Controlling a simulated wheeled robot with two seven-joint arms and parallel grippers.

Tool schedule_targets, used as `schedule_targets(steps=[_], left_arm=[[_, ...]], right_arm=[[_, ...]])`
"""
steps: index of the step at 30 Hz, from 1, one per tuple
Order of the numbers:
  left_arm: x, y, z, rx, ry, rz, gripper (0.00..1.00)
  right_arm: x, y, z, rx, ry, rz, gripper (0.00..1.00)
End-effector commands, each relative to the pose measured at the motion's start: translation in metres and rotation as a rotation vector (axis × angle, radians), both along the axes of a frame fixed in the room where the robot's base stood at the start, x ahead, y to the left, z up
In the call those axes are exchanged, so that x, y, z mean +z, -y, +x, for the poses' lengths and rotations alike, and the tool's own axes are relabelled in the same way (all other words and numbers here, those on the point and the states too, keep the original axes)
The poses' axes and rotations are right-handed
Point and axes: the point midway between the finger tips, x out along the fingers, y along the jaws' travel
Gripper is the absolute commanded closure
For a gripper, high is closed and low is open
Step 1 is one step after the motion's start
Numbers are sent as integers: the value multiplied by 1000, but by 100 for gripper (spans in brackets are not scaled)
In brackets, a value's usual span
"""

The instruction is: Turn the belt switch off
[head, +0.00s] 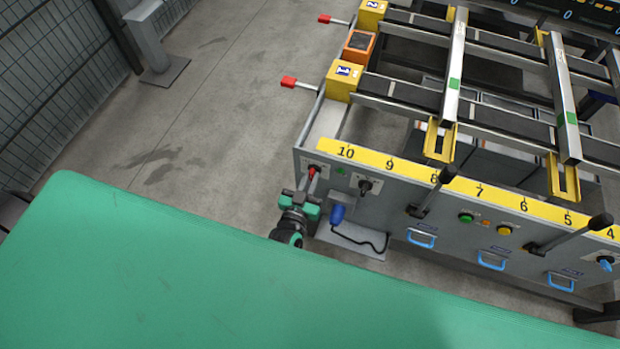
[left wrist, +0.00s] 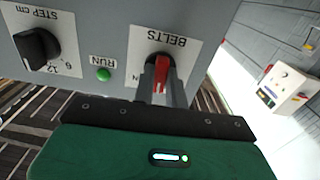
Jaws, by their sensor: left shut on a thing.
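The belt switch (head: 313,170) is a red handle on a white plate at the left end of the grey front panel. In the left wrist view its red handle (left wrist: 161,72) sits between my two fingers, under the label BELTS. The letter N shows on the plate beside the fingers; the rest of that marking is hidden. My left gripper (head: 309,183) reaches up to the panel and is shut on the switch handle; its fingers also show in the left wrist view (left wrist: 160,84). My right gripper is not in view.
A black STEP CM knob (left wrist: 38,46) and a green RUN lamp (left wrist: 103,74) are beside the switch. A blue object (head: 337,214) with a black cord is below the panel. A green surface (head: 180,270) fills the foreground. Black levers (head: 435,190) stick out further right.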

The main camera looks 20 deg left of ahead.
Motion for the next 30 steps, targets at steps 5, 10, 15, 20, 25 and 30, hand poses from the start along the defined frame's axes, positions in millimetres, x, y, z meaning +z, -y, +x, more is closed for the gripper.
schedule_targets(steps=[5, 10, 15, 20, 25, 30], left_arm=[[0, 0, 0, -1, -6, -167, 100], [-1, 0, 0, -1, -12, -328, 100], [-1, 0, 0, -1, -17, -473, 100], [-1, 0, 0, -1, -21, -586, 100], [-1, 0, 0, -1, -25, -675, 100], [-1, 0, -1, 0, -27, -730, 100]], right_arm=[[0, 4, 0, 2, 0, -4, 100], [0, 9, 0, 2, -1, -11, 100], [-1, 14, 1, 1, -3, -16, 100], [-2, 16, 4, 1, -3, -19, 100], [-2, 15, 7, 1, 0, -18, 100], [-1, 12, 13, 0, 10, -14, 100]])
